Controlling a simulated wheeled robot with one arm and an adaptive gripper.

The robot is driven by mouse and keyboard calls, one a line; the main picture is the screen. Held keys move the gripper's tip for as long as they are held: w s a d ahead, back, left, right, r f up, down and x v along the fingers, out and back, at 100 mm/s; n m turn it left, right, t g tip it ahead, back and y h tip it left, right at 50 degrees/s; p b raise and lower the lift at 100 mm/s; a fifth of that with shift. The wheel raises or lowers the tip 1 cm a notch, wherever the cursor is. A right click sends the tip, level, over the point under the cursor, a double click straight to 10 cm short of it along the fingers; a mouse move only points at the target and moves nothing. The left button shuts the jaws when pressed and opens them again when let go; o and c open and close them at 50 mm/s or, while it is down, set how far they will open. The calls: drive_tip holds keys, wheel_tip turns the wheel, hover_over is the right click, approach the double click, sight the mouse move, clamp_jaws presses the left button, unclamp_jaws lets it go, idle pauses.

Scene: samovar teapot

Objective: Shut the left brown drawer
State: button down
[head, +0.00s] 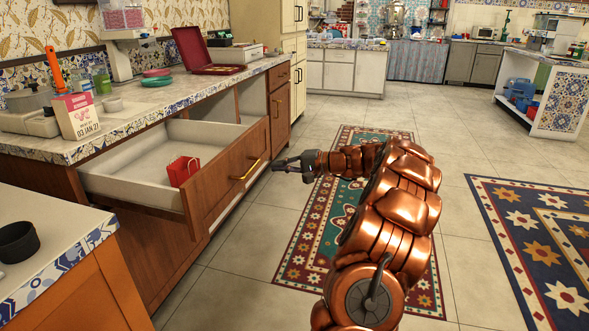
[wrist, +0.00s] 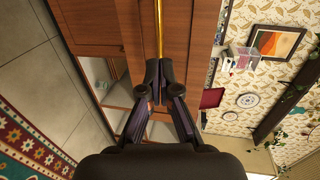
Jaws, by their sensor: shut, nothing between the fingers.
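The brown drawer (head: 222,185) is pulled well out from the counter unit on the left of the head view. Its pale inside shows, with a small red box (head: 184,170) in it. A brass handle (head: 246,169) is on its front. In the wrist view the brown front (wrist: 115,25) and the handle (wrist: 160,28) lie just beyond the fingertips. My gripper (head: 276,166) is in front of the drawer's far end, also seen in the wrist view (wrist: 165,75). It is shut and empty; I cannot tell whether it touches the drawer.
The counter (head: 140,105) above holds a pink-and-white carton (head: 75,115), plates and an open red case (head: 210,55). A near counter corner (head: 40,230) stands at lower left. Patterned rugs (head: 300,250) lie on the tiled floor, which is open to the right.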

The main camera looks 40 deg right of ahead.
sight(254, 167)
drive_tip(key=b+x, duration=0.1)
drive_tip(key=x, duration=0.4)
drive_tip(key=shift+w+a, duration=0.15)
drive_tip(key=shift+w, duration=0.15)
